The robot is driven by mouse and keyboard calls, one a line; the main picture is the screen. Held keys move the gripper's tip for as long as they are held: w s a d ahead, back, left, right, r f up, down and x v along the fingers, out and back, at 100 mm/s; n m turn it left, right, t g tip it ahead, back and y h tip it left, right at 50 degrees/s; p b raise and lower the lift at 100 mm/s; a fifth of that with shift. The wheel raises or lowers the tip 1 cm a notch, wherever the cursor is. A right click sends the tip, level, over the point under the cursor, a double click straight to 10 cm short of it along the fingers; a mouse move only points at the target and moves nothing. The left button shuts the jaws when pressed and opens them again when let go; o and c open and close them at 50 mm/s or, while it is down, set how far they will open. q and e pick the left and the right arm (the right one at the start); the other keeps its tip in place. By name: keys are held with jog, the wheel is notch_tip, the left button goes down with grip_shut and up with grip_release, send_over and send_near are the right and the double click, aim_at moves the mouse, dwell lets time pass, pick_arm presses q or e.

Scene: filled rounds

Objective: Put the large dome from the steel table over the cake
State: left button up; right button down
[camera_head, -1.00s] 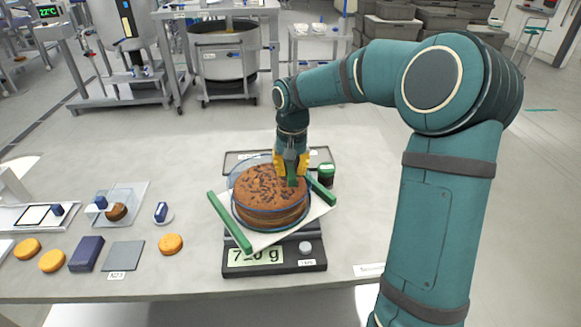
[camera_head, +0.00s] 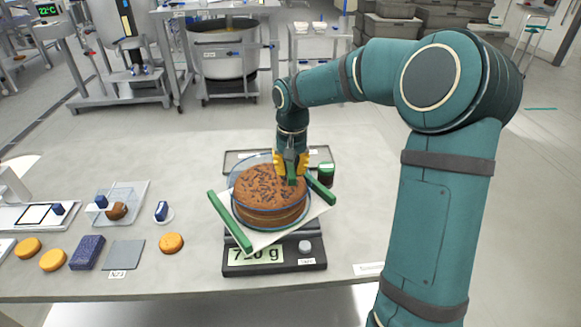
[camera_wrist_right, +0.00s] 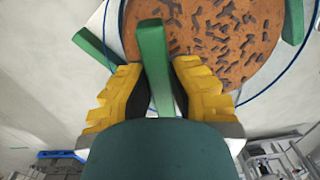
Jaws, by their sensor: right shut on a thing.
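The round brown cake (camera_head: 270,188) with dark flakes on top sits on a white board (camera_head: 262,240) with green edge bars, on a scale. A large clear dome (camera_head: 236,166) with a thin blue rim shows around the cake. I cannot tell whether its rim touches the board. My right gripper (camera_head: 290,178) is above the right part of the cake, shut on the dome's green handle. In the right wrist view the handle (camera_wrist_right: 154,65) stands between the yellow fingers (camera_wrist_right: 152,90), and the blue rim curves around the cake (camera_wrist_right: 215,40). My left gripper is out of view.
The scale (camera_head: 275,265) reads about 720 g. A dark green-lidded jar (camera_head: 326,174) stands close right of the cake. At left are a small clear cover (camera_head: 122,195) over a pastry, orange rounds (camera_head: 171,243), a blue block (camera_head: 87,252) and a grey plate (camera_head: 124,254).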

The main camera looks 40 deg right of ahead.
jog(key=shift+f, duration=0.2)
jog(key=shift+c, duration=1.9)
grip_release()
jog(key=shift+r+p, duration=2.9)
jog(key=shift+r, duration=0.65)
